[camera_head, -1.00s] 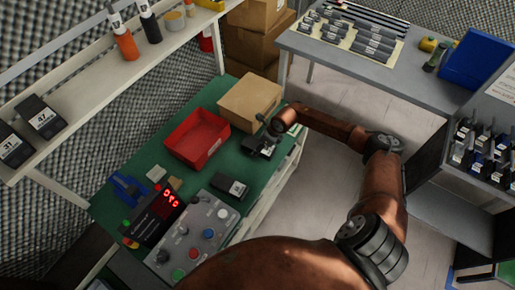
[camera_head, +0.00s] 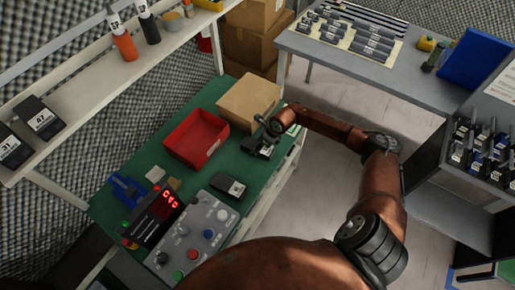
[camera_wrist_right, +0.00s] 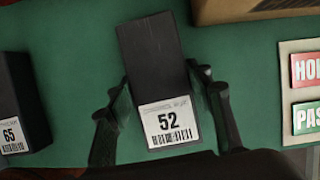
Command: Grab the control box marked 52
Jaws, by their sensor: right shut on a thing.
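The control box marked 52 (camera_wrist_right: 168,122) is dark, with a white label and barcode, and lies on the green bench top. It also shows in the head view (camera_head: 251,146), partly covered by my right gripper. My right gripper (camera_wrist_right: 168,95) has one finger on each side of this box and is shut on it. In the head view my right gripper (camera_head: 267,137) is at the bench's right edge. A similar box marked 65 (camera_wrist_right: 14,105) lies to the left in the wrist view, and nearer in the head view (camera_head: 229,186). My left gripper is out of view.
A cardboard box (camera_head: 248,101) and a red bin (camera_head: 196,139) stand close by on the green bench (camera_head: 150,150). A grey button panel (camera_head: 200,236) and a red-digit display (camera_head: 156,215) are at the near end. A red and green sign (camera_wrist_right: 306,92) lies right of the gripper.

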